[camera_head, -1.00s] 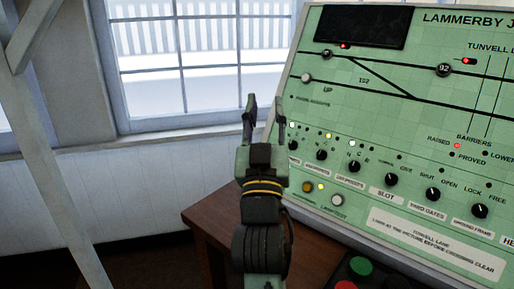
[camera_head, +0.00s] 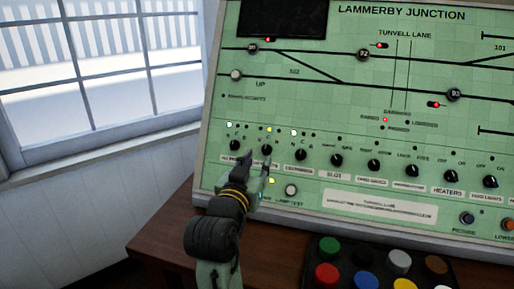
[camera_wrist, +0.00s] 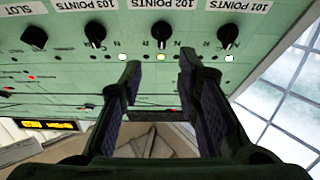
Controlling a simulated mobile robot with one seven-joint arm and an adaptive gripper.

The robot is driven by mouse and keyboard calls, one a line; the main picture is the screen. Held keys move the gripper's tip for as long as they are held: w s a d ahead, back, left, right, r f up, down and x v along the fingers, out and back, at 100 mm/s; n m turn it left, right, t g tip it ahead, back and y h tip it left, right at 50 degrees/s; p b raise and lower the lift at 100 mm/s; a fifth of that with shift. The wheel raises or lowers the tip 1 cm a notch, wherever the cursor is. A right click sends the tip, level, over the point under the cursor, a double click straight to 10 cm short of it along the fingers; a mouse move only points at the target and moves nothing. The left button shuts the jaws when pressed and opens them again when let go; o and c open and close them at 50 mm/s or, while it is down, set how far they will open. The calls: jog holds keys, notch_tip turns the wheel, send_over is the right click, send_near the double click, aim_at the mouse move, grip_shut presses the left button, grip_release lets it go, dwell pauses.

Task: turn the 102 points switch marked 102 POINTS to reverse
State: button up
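The 102 points switch is a black rotary knob (camera_wrist: 161,32) in the wrist view, where the panel appears upside down. Its white label (camera_wrist: 164,4) reads 102 POINTS. Of its N, C and R lamps, the middle yellow one (camera_wrist: 160,58) is lit, and the knob's pointer seems to face it. In the head view the knob (camera_head: 266,149) is second from the left in the row. My gripper (camera_wrist: 160,70) is open and empty, its fingers either side of the knob's line but short of it. In the head view my gripper (camera_head: 262,168) is just below the knob.
The 101 points knob (camera_wrist: 228,35) and 103 points knob (camera_wrist: 95,33) flank it closely, each with a white lamp lit. More knobs run right along the green panel (camera_head: 310,110). Coloured push buttons (camera_head: 328,248) sit on the desk below. A window (camera_head: 100,70) is at left.

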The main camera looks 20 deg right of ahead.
aim_at(267, 145)
jog(key=p+x, duration=0.1)
jog(key=x, duration=0.6)
jog(key=shift+w+d, duration=0.1)
jog(key=shift+w, duration=0.2)
jog(key=shift+c, duration=0.2)
grip_shut()
jog(key=shift+d, duration=0.1)
